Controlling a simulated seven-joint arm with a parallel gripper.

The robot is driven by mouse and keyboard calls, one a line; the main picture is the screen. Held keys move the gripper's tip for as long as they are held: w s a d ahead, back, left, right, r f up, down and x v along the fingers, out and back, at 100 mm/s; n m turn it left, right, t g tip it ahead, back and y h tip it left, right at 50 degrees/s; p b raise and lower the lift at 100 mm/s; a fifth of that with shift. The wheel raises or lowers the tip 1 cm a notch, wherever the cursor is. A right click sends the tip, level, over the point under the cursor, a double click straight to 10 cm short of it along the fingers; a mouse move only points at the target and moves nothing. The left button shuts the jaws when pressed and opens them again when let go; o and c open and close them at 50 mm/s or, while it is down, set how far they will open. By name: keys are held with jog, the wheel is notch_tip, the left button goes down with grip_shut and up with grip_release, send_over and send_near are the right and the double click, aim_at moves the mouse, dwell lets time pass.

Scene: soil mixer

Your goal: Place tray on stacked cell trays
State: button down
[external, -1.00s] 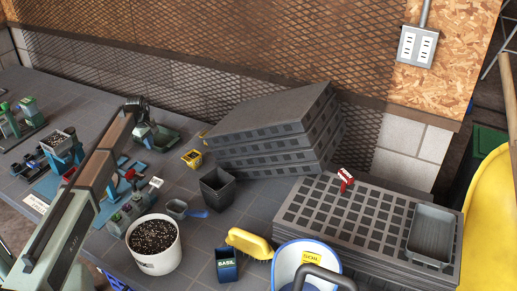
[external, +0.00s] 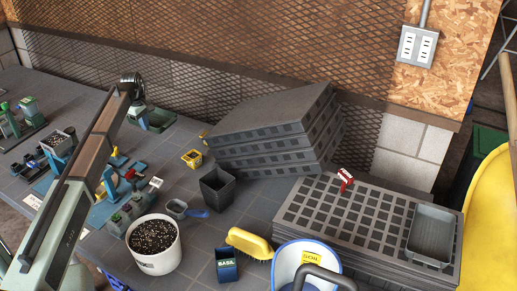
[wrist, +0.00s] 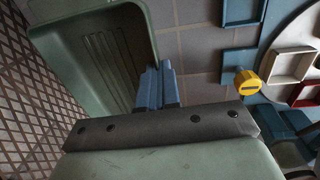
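The green tray (external: 158,118) is at the back left in the external view, partly hidden by my arm. In the wrist view the green tray (wrist: 95,45) fills the upper left. My gripper (wrist: 160,85) has its blue fingers close together at the tray's wall, shut on it; the contact itself is partly hidden. In the external view my gripper is hidden behind my arm. The stacked cell trays (external: 320,215) lie at the front right, with a grey tray (external: 430,235) on their right end and a small red-and-white box (external: 345,178) at their back edge.
A second, crooked stack of trays (external: 275,120) stands at the back centre.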

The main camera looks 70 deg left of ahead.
jog(key=w+d+r+m+h, duration=0.1)
jog(key=w+d+r+m, duration=0.1)
jog(key=d+r+m, duration=0.4)
jog(key=w+d+r+m, duration=0.1)
jog(key=d+r+m, duration=0.2)
jog(key=d+m, duration=0.55)
jog(key=w+d+r+m+h, duration=0.15)
jog(key=d+r+m, duration=0.3)
jog(key=d, duration=0.55)
jog(key=w+d+f, duration=0.3)
jog(key=w+d, duration=0.3)
jog(key=d, duration=0.4)
jog(key=w+d+f, duration=0.3)
jog(key=w+d, duration=0.4)
jog(key=d, duration=0.4)
jog(key=w+d+r+m+g+y, duration=0.1)
jog(key=w+d+r+m, duration=0.2)
jog(key=w+d+m, duration=0.75)
jog(key=w+d+r+m, duration=0.3)
jog(key=w+m, duration=0.4)
jog(key=w, duration=0.9)
jog(key=w+d+r+m+g+y, duration=0.1)
jog(key=w+d+r+m, duration=0.2)
jog(key=w+d+m, duration=0.75)
jog(key=w+d+f+m, duration=0.2)
jog(key=w+d+m, duration=0.5)
jog(key=w, duration=0.6)
jog(key=shift+y, duration=0.35)
jog(key=shift+s+f, duration=0.2)
jog(key=shift+f, duration=4.45)
